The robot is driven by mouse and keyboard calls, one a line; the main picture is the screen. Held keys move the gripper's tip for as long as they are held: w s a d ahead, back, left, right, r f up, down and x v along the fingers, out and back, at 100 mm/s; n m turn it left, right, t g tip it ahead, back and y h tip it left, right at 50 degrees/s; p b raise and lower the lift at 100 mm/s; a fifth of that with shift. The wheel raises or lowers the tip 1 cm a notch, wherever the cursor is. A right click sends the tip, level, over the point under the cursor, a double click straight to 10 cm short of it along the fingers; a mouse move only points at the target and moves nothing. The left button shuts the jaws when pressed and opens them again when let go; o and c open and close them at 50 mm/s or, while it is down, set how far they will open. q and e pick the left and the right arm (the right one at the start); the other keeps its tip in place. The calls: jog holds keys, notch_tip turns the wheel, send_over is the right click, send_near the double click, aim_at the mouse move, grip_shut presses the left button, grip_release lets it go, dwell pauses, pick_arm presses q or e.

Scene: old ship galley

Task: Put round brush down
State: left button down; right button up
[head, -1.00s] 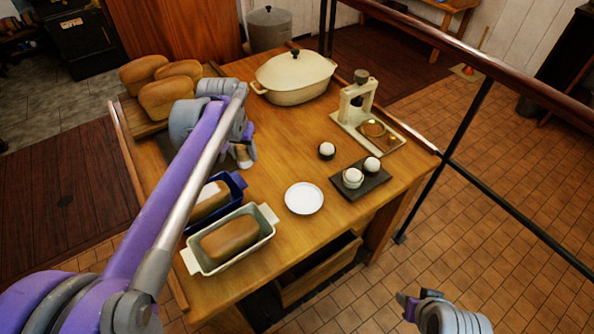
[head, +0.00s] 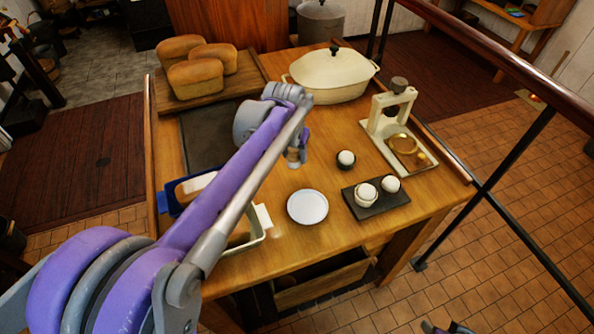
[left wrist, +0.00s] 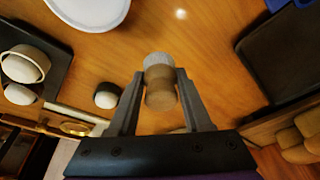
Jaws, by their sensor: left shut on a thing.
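My left gripper (head: 298,146) is over the middle of the wooden table, behind the white plate (head: 307,207) and left of a small dark cup with a white ball (head: 346,159). It is shut on the round brush (left wrist: 160,92), which has a brown wooden body and a pale bristle end. In the left wrist view the brush sits between the two grey fingers. In the head view the brush (head: 293,154) is small and partly hidden. I cannot tell whether it touches the table. Only a sliver of my right arm shows at the bottom edge.
A dark tray (head: 205,140), a board with loaves (head: 210,87) and loaf pans lie left. A cream pot (head: 330,78) stands behind; a cream press (head: 390,110) and a slate (head: 365,208) with cups stand right. Bare wood surrounds the plate.

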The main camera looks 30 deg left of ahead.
aim_at(294, 178)
pick_arm(q)
notch_tip(294, 178, down, 6)
dwell(0.4)
jog(key=shift+f+b, duration=0.15)
jog(key=shift+b, duration=0.15)
jog(key=shift+c, duration=1.7)
grip_release()
jog(key=shift+r, duration=0.35)
jog(key=p+v, duration=0.1)
jog(key=v, duration=1)
jog(key=shift+r, duration=0.35)
